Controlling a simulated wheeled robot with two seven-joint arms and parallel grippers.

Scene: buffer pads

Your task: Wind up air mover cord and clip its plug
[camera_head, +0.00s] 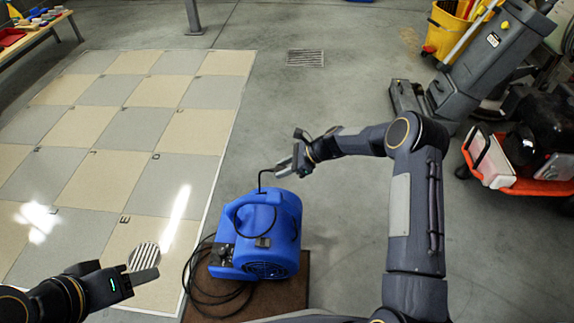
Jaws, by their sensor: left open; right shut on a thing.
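The blue air mover (281,236) stands on a brown mat (291,294) in front of me, its handle on top. Its black cord (189,279) lies in loose loops on the left side of the air mover, partly on the mat and partly on the floor. One stretch of cord rises from the air mover's top to my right gripper (283,168). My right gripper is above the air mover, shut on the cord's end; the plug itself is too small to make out. My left gripper (150,262) is open and empty, low at the left, apart from the cord.
A tiled floor panel (120,140) covers the left. A bench (38,32) with small items is at the far left. A yellow mop bucket (446,32), a grey floor machine (480,60) and an orange-based cart (535,185) stand at the right. The middle floor is clear.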

